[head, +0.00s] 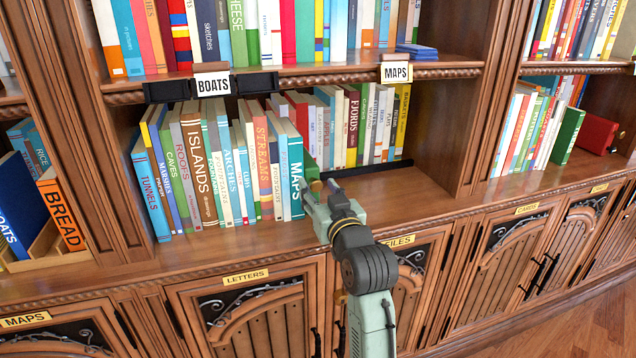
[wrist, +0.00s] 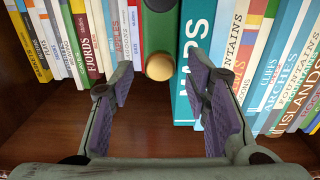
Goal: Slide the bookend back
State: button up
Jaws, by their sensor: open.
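The bookend is a green block with a round tan knob on its front. In the wrist view the green bookend (wrist: 160,28) stands at the top centre, its knob between and just beyond my fingertips. In the head view the bookend (head: 311,168) is mostly hidden, close to the right of the teal MAPS book (head: 296,178). My gripper (wrist: 160,82) is open, its purple-padded fingers either side of the knob's line, with no visible contact. In the head view my gripper (head: 316,192) reaches in at the shelf's front edge. The wrist view also shows the MAPS book (wrist: 196,60).
A leaning front row of books (head: 215,175) fills the shelf's left side. A back row with FJORDS (head: 352,128) stands behind. A black strip (head: 365,170) lies before it. Bare shelf (head: 405,190) is free at the right. A BOATS label (head: 213,84) hangs above.

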jog(key=shift+w+a, duration=0.2)
jog(key=shift+w, duration=0.35)
grip_shut()
dwell(0.5)
